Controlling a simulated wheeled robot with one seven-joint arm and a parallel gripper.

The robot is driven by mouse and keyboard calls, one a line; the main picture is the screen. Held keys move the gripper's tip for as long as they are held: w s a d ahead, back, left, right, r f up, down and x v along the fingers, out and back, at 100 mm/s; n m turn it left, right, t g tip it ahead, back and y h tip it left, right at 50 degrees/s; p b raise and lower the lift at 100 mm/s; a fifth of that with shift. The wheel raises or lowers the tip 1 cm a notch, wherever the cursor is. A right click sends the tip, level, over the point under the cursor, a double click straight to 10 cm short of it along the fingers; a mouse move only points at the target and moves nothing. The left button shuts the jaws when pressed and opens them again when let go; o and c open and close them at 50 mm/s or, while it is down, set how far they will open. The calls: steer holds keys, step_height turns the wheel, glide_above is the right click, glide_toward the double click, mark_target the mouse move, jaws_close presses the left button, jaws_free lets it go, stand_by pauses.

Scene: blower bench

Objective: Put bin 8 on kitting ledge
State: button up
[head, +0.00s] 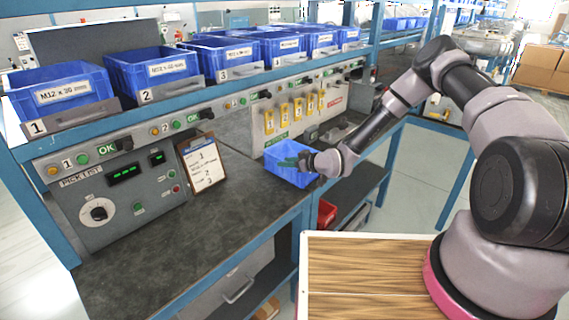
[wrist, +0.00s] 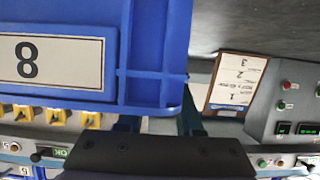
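Bin 8 (head: 292,178) is a blue open bin near the front edge of the dark bench top. I cannot tell whether it rests there or hangs just above. Its side with the white "8" label (wrist: 60,62) fills the upper left of the wrist view, upside down. My gripper (head: 290,161) reaches in from the right with its green fingers over the bin's rim. In the wrist view my gripper (wrist: 158,125) has one finger partly hidden behind the bin and one beside its corner. Whether they press on the wall is unclear. No surface is marked as the kitting ledge.
Blue bins, some numbered, including bin 1 (head: 62,95) and bin 2 (head: 155,75), line the shelf above. A clipboard (head: 202,163) leans by the control box (head: 130,195). Yellow tags (head: 297,110) hang behind bin 8. The bench top (head: 190,235) is clear at front left.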

steer(key=v, duration=1.1)
steer(key=w+d+r+m+g+h, duration=0.15)
steer(key=d+r+h, duration=0.45)
steer(key=d+r, duration=0.65)
steer(key=s+d+r+m+h, duration=0.2)
steer(key=d+r, duration=0.2)
steer(key=r, duration=0.3)
steer(key=s+d+r+m+h, duration=0.1)
steer(key=s+d+r+m, duration=0.15)
steer(key=r, duration=0.45)
steer(key=s+d+r+m, duration=0.1)
steer(key=s+r+m, duration=0.3)
steer(key=s+r, duration=0.5)
steer(key=s+d+r+m, duration=0.2)
steer(key=s+r+m, duration=0.2)
steer(key=s+r, duration=0.4)
steer(key=s, duration=0.7)
steer(key=shift+s+r+m+y, duration=0.15)
steer(key=shift+r+m+y, duration=0.15)
steer(key=shift+r, duration=0.05)
